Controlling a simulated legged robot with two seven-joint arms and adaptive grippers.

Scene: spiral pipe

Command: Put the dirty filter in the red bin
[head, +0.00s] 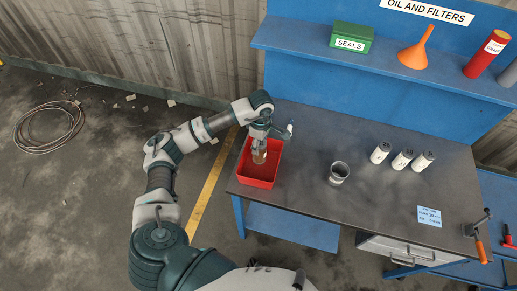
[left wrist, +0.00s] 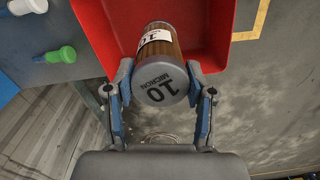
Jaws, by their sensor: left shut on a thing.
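The red bin (head: 262,178) stands at the left end of the workbench in the head view. The dirty filter (head: 259,157) is brown with a grey end cap. In the left wrist view the filter (left wrist: 165,72) shows a cap marked "10 MICRON" and a white label. My left gripper (head: 259,143) is shut on the filter and points down over the red bin. The wrist view shows the left gripper's fingers (left wrist: 160,85) on both sides of the cap, with the red bin (left wrist: 212,35) behind the filter. I cannot tell whether the filter touches the bin floor. My right gripper is not in view.
A metal cup (head: 339,173) and several white filters (head: 402,159) stand on the workbench (head: 300,200). A shelf behind holds a green SEALS box (head: 351,38), an orange funnel (head: 416,48) and a red canister (head: 487,55). A coiled hose (head: 48,128) lies on the floor.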

